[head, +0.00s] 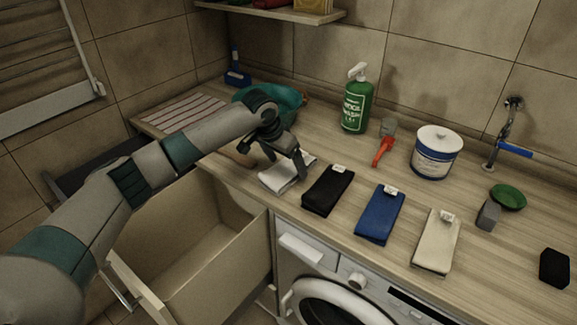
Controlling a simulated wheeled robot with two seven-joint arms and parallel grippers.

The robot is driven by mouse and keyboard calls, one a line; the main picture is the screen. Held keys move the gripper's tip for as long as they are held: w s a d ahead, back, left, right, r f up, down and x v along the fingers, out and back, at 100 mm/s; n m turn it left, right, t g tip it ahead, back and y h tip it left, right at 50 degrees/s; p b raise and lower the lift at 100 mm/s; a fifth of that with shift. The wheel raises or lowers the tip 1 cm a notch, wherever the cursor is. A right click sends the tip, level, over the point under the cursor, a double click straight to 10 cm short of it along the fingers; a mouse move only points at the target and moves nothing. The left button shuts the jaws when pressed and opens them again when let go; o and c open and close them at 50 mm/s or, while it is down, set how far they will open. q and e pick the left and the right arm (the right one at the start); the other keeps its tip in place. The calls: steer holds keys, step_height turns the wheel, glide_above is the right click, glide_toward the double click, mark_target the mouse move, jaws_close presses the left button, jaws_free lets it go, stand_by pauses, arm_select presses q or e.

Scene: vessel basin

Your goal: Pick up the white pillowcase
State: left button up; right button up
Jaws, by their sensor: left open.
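The white pillowcase (282,180) is a folded white cloth lying on the wooden counter, at the left end of a row of folded cloths. My left gripper (284,163) comes in from the left and is open just above the white pillowcase, with its fingers pointing down and partly covering it. I cannot tell whether the fingers touch the cloth. Nothing is seen between the fingers as held. My right gripper is not in view.
To the right lie black (327,190), blue (379,216) and cream (436,243) folded cloths. Behind stand a green bottle (355,107), a red-headed brush (382,150), a white-blue tub (435,158) and a teal basin (285,97). An open drawer (200,262) is below my left arm.

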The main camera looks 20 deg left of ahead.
arm_select(q)
steer(key=shift+w+f, duration=0.15)
steer(key=shift+f, duration=0.35)
steer(key=c, duration=1.3)
steer(key=shift+r, duration=0.15)
